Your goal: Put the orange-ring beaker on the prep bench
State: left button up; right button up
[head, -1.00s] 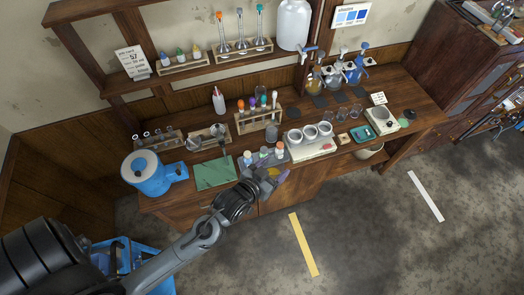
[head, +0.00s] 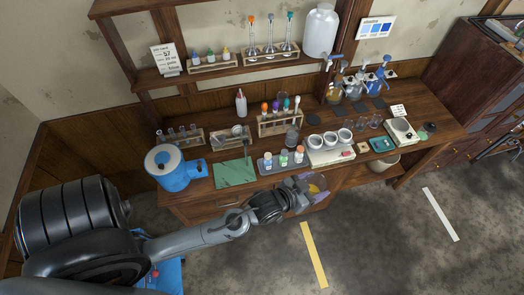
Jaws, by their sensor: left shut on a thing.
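My left gripper (head: 313,189) is shut on a small see-through thing with orange-yellow on it, which looks like the orange-ring beaker (head: 317,187). The fingers partly hide it, and its ring is not clear. The gripper is at the front side of the wooden bench (head: 215,205), below the white hotplate-like unit in the picture. I cannot tell its exact height against the bench top. My right gripper is not in view.
Near the bench's front edge are a blue container (head: 172,168), a green mat (head: 235,174), a grey tray (head: 268,170) with several small bottles and a white unit (head: 330,156) with three round cups. A test-tube rack (head: 280,124) stands behind. Open floor lies in front.

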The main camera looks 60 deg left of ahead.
pick_arm(q)
jog(key=w+a+f+m+h+b, duration=0.2)
jog(key=w+a+f+b, duration=0.6)
jog(key=w+a+b, duration=0.5)
jog(key=w+a+r+b, duration=0.2)
jog(key=a+r+b, duration=0.15)
jog(key=a, duration=0.75)
jog(key=w+a+r+b, duration=0.25)
jog(key=a+b, duration=0.25)
jog(key=a, duration=0.7)
jog(key=s+a+f+m+h+b, duration=0.1)
jog(key=s+a+f+b, duration=0.25)
jog(key=f+b, duration=0.2)
jog(key=s+a+f+g+h+b, duration=0.1)
jog(key=s+a+f+b, duration=0.1)
jog(key=s+f+b, duration=0.35)
jog(key=s+a+f+m+h+b, duration=0.1)
jog(key=s+a+f+b, duration=0.2)
jog(key=f, duration=0.5)
jog(key=shift+y, duration=0.4)
jog(key=shift+w+d+f+b, duration=0.35)
jog(key=shift+f+b, duration=0.25)
jog(key=shift+f, duration=1.05)
jog(key=shift+w+d+f+b, duration=0.25)
jog(key=shift+d+f+b, duration=0.3)
jog(key=shift+f, duration=1.15)
jog(key=shift+w+d+f+b, duration=0.35)
jog(key=shift+f+b, duration=0.3)
jog(key=shift+f, duration=1)
jog(key=shift+f, duration=0.1)
